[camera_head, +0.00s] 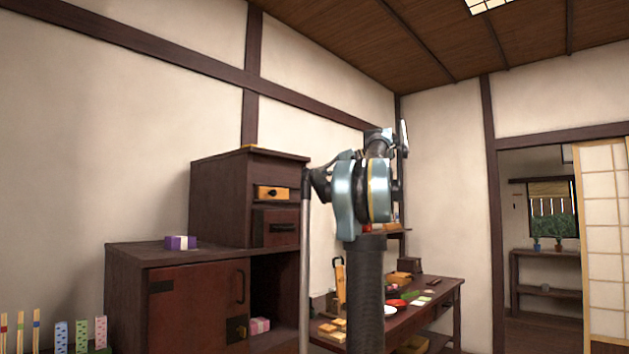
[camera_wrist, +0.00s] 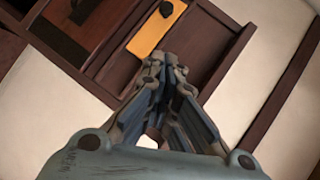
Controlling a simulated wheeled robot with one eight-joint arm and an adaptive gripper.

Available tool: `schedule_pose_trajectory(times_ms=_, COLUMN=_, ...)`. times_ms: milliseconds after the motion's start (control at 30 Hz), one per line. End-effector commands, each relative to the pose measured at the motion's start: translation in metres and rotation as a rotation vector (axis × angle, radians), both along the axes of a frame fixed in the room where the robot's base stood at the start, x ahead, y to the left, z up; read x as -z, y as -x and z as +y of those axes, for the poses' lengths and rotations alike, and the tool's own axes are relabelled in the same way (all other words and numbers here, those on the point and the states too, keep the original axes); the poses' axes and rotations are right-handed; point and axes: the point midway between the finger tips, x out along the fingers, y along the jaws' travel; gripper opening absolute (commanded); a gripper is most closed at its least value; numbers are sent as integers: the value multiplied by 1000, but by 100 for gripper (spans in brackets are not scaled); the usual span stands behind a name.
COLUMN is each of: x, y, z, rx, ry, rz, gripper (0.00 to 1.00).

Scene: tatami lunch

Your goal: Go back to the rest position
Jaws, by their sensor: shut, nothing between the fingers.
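My gripper (camera_wrist: 160,65) shows in the wrist view with its fingertips together and nothing between them. Beyond the fingertips are a dark wooden cabinet and its light yellow drawer front (camera_wrist: 150,35) with a dark knob. In the head view my arm stands upright in the middle, in front of the back wall. The gripper's fingertips cannot be made out there.
A stepped dark cabinet (camera_head: 135,262) stands left of my arm, with a purple box (camera_head: 181,242) on its lower top and a pink box (camera_head: 260,325) in its open bay. A low table (camera_head: 445,290) with food items stands behind my arm. A doorway opens at right.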

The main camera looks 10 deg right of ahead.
Motion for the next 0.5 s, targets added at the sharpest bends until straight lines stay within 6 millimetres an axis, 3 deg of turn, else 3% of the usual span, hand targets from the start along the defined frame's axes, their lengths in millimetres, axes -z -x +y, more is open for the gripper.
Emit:
schedule_pose_trajectory(times_ms=367, x=0, y=0, z=0, rx=0, ry=1, rz=0, gripper=0)
schedule_pose_trajectory(times_ms=500, x=13, y=7, z=8, rx=-3, ry=23, rz=19, gripper=0)
